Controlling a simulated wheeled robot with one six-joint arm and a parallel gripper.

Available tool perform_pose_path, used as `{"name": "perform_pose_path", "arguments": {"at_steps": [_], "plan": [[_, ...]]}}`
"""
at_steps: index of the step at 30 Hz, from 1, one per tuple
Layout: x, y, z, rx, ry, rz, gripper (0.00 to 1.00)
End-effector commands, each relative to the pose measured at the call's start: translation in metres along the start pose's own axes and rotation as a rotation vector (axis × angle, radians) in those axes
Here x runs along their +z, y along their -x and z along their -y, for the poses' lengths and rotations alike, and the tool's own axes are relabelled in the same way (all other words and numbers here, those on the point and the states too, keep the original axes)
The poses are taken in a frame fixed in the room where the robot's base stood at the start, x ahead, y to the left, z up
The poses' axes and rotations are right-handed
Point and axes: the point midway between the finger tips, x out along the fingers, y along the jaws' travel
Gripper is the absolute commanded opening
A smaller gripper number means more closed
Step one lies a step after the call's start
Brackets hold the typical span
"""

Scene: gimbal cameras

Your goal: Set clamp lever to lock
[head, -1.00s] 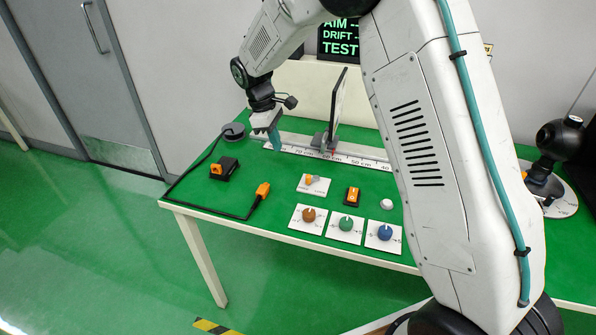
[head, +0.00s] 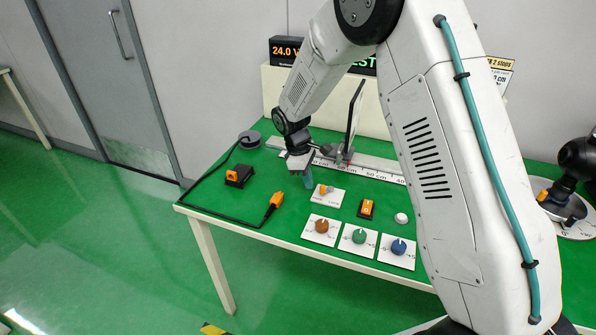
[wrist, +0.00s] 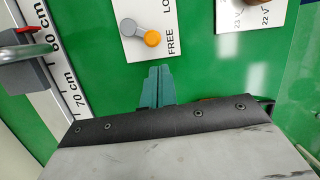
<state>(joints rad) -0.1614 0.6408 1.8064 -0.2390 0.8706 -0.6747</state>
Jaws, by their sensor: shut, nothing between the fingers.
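The clamp lever (head: 323,189) sits on a small white plate (head: 337,197) on the green table. In the wrist view the lever (wrist: 152,38) has a grey pivot and an orange knob, and the knob lies near the word FREE on the plate (wrist: 133,8). The other word is cut off at the top edge, showing only "LO". My gripper (head: 308,182) has teal fingers and is just left of the plate in the head view. In the wrist view my gripper (wrist: 158,70) is shut and empty, pointing at the plate's FREE end, apart from the knob.
A ruled rail (head: 375,171) with a dark upright panel (head: 354,115) runs behind the plate. An orange rocker switch (head: 367,208) stands to the right, and brown, green and blue knobs (head: 359,237) in front. A cable with an orange plug (head: 276,201) lies left.

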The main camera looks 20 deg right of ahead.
Motion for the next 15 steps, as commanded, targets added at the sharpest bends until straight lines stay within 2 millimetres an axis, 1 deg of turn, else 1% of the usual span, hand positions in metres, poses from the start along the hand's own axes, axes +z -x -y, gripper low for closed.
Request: {"name": "perform_pose_path", "arguments": {"at_steps": [1,6,15], "plan": [[0.0063,-0.0022,0.0003,-0.002,-0.001,0.002,0.00],[0.0150,-0.0046,0.0007,-0.002,0.001,0.002,0.00],[0.0159,-0.0046,0.0007,-0.001,0.001,0.002,0.00]]}}
